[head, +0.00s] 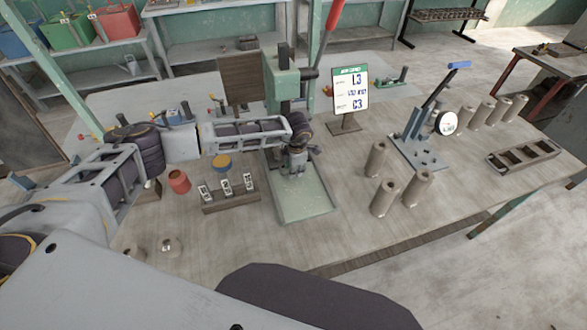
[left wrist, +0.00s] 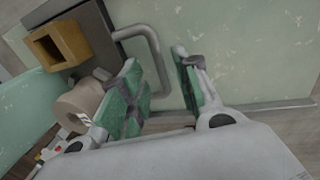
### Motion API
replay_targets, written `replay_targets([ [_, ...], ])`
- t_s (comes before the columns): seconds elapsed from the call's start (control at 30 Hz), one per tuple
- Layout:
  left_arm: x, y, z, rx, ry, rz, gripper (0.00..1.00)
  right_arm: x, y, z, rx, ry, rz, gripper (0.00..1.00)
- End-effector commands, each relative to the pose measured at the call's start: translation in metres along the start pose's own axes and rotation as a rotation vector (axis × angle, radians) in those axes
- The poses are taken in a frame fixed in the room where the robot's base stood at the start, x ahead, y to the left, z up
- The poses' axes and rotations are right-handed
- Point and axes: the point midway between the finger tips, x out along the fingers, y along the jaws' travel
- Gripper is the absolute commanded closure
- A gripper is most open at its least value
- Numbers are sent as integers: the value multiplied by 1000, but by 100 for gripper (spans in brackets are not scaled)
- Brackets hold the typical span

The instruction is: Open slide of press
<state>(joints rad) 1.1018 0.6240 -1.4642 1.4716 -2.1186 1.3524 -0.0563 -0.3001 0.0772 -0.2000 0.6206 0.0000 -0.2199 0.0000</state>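The green press (head: 283,85) stands mid-table with a red-topped lever (head: 334,14) and a pale green base plate (head: 305,205). My left gripper (head: 296,168) is low in front of the press column, over the plate. In the left wrist view, a grey bent handle (left wrist: 153,50) joins a dark slide plate (left wrist: 94,22). A brass-coloured square hollow block (left wrist: 60,44) and a beige cylinder (left wrist: 80,103) are beside it. My left gripper also shows there (left wrist: 158,66), its green-padded fingers apart, with the handle appearing between them. Contact cannot be told. My right gripper is out of view.
A small rack (head: 230,200) and a red cup (head: 179,181) stand left of the plate. Beige cylinders (head: 386,197) stand to its right, near a lever tool with a dial (head: 420,140). A sign (head: 350,90) stands behind.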

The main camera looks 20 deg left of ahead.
Motion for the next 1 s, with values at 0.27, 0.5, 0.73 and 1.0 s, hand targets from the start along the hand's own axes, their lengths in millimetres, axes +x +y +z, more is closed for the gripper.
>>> replay_targets([
  [0.27,13,0,0,2,0,0,68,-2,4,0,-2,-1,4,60],
  [0.5,13,0,0,1,0,0,68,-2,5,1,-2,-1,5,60],
  [0.73,13,0,0,1,0,0,94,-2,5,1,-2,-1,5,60],
  [1.0,13,0,0,1,0,0,100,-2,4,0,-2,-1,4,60],
])
